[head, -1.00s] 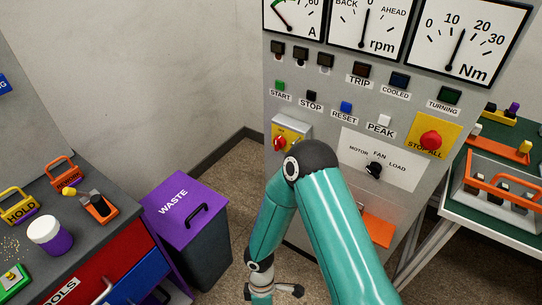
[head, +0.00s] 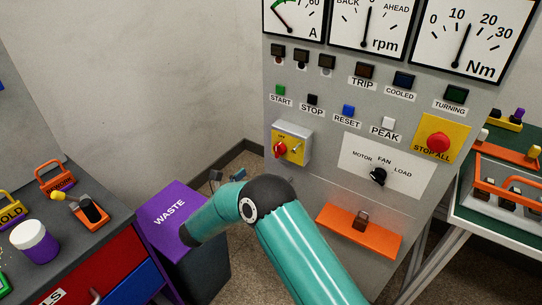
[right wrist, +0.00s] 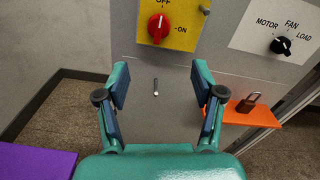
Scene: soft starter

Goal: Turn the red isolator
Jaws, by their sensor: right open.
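The red isolator (head: 280,150) is a round knob on a yellow plate on the left of the grey panel. In the right wrist view the red knob (right wrist: 158,29) is at the top middle, its pale mark upright toward OFF; ON is printed at its right. My right gripper (right wrist: 160,86) is open and empty, its two fingers apart below the yellow plate in that picture and not touching the knob. In the head view my right gripper (head: 226,177) shows only in small part behind my arm, left of and below the isolator. My left gripper is not in view.
A padlock (head: 361,220) stands on an orange shelf (head: 340,232). The motor-fan-load knob (head: 378,176) and stop-all button (head: 438,142) are to the right. A purple waste bin (head: 165,209) stands left, beside the tool bench.

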